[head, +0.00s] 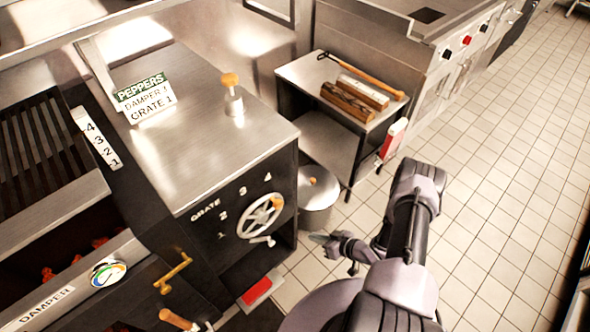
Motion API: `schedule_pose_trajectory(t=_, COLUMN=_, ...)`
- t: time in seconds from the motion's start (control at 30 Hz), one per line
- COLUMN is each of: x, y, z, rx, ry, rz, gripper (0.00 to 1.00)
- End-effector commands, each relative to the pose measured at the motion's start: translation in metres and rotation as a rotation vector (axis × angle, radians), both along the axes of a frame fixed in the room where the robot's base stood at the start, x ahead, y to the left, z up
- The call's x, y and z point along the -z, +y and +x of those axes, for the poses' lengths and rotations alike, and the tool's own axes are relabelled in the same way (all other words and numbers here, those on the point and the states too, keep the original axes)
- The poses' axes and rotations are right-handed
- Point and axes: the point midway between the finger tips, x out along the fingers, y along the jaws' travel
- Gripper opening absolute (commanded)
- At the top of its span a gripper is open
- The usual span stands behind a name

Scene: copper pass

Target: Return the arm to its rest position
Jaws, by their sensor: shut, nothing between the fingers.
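My arm (408,225) rises from the lower right of the head view, bent over the tiled floor. My gripper (322,239) points left at the end of it, in front of a metal bin and to the right of the grate handwheel (262,217). It looks shut and holds nothing that I can see. A gap shows between it and the wheel in the picture; the exact depth is hard to tell.
A steel counter (215,150) carries a sign (147,98) and a wooden-knobbed weight (233,95). A side table (300,72) holds wood logs (355,95) and a long-handled tool. A grill with glowing coals is at left. Tiled floor (510,170) is clear at right.

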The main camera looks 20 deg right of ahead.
Motion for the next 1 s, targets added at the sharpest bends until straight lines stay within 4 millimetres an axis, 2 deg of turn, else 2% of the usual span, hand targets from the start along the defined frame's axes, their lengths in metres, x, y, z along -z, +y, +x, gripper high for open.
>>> schedule_pose_trajectory(t=0.07, x=-0.003, y=-0.005, z=0.004, rx=0.003, ry=0.004, rz=-0.013, gripper=0.00)
schedule_pose_trajectory(t=0.17, x=-0.032, y=-0.038, z=0.036, rx=0.030, ry=0.041, rz=-0.108, gripper=0.00)
schedule_pose_trajectory(t=0.27, x=-0.102, y=-0.086, z=0.087, rx=0.108, ry=0.111, rz=-0.270, gripper=0.00)
schedule_pose_trajectory(t=0.3, x=-0.140, y=-0.100, z=0.105, rx=0.151, ry=0.140, rz=-0.329, gripper=0.00)
schedule_pose_trajectory(t=0.37, x=-0.200, y=-0.112, z=0.124, rx=0.223, ry=0.175, rz=-0.401, gripper=0.00)
schedule_pose_trajectory(t=0.4, x=-0.242, y=-0.114, z=0.131, rx=0.274, ry=0.197, rz=-0.437, gripper=0.00)
schedule_pose_trajectory(t=0.47, x=-0.306, y=-0.107, z=0.133, rx=0.352, ry=0.225, rz=-0.470, gripper=0.00)
schedule_pose_trajectory(t=0.5, x=-0.347, y=-0.097, z=0.128, rx=0.404, ry=0.243, rz=-0.477, gripper=0.00)
schedule_pose_trajectory(t=0.57, x=-0.404, y=-0.075, z=0.112, rx=0.474, ry=0.268, rz=-0.464, gripper=0.00)
schedule_pose_trajectory(t=0.6, x=-0.438, y=-0.056, z=0.096, rx=0.513, ry=0.284, rz=-0.442, gripper=0.00)
schedule_pose_trajectory(t=0.67, x=-0.481, y=-0.023, z=0.063, rx=0.559, ry=0.312, rz=-0.388, gripper=0.00)
schedule_pose_trajectory(t=0.7, x=-0.504, y=0.001, z=0.038, rx=0.579, ry=0.332, rz=-0.341, gripper=0.00)
schedule_pose_trajectory(t=0.77, x=-0.529, y=0.039, z=-0.003, rx=0.590, ry=0.365, rz=-0.259, gripper=0.00)
schedule_pose_trajectory(t=0.8, x=-0.540, y=0.063, z=-0.031, rx=0.584, ry=0.389, rz=-0.204, gripper=0.00)
schedule_pose_trajectory(t=0.83, x=-0.546, y=0.079, z=-0.050, rx=0.576, ry=0.405, rz=-0.162, gripper=0.00)
schedule_pose_trajectory(t=0.9, x=-0.553, y=0.112, z=-0.090, rx=0.545, ry=0.444, rz=-0.078, gripper=0.00)
schedule_pose_trajectory(t=1.0, x=-0.556, y=0.143, z=-0.129, rx=0.501, ry=0.485, rz=0.003, gripper=0.00)
